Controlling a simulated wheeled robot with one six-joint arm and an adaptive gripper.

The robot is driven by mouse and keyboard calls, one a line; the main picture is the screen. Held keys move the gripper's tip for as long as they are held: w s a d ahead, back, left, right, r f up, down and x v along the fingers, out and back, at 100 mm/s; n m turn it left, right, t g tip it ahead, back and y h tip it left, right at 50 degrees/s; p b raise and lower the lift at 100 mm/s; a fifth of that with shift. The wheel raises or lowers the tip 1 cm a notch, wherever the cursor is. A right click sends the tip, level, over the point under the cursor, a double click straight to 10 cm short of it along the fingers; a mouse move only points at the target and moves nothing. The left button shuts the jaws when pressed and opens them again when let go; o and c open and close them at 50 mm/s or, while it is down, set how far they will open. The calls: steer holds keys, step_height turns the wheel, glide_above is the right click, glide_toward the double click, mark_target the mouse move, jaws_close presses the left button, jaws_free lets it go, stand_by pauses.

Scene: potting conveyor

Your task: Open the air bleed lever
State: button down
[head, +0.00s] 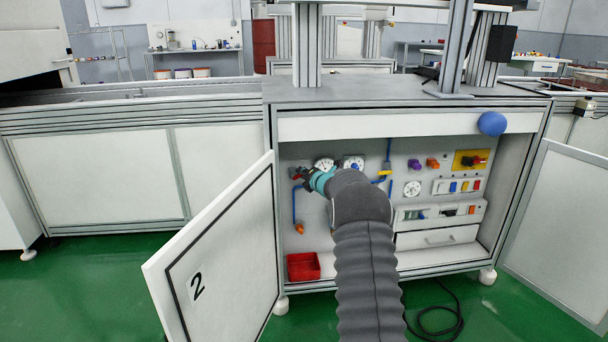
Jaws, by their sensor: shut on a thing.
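My gripper (302,176) reaches into the open cabinet and is at a small red lever (296,170) on the left of the back panel, at the top of a blue pipe (294,206). The gripper is shut on this lever, which the fingers largely hide. Its exact angle is too small to tell. No label shows which part is the air bleed lever. A yellow lever (384,173) sits on another blue pipe to the right. An orange fitting (300,228) is at the lower end of the left pipe.
Purple (414,164), orange and red knobs are on the right. The open door marked 2 (222,255) stands close on the left; another door (562,225) is open at right. A red bin (303,266) is at lower left inside.

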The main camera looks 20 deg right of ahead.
mark_target(293, 169)
steer(key=n+h, duration=0.1)
steer(key=n, duration=0.1)
steer(key=a+r+n+g+h, duration=0.1)
steer(key=n, duration=0.1)
steer(key=shift+w+a+r+g, duration=0.1)
steer(key=shift+w+a+g, duration=0.1)
steer(key=shift+g, duration=0.1)
steer(key=n+h, duration=0.1)
steer(key=a+n+g+h+b, duration=0.1)
steer(key=n, duration=0.2)
steer(key=shift+w+a+r+h, duration=0.25)
steer(key=shift+a+h, duration=0.1)
steer(key=shift+h, duration=0.05)
steer(key=shift+n, duration=0.3)
steer(key=c, duration=1.1)
jaws_free()
steer(key=shift+c, duration=0.2)
steer(key=shift+d, duration=0.1)
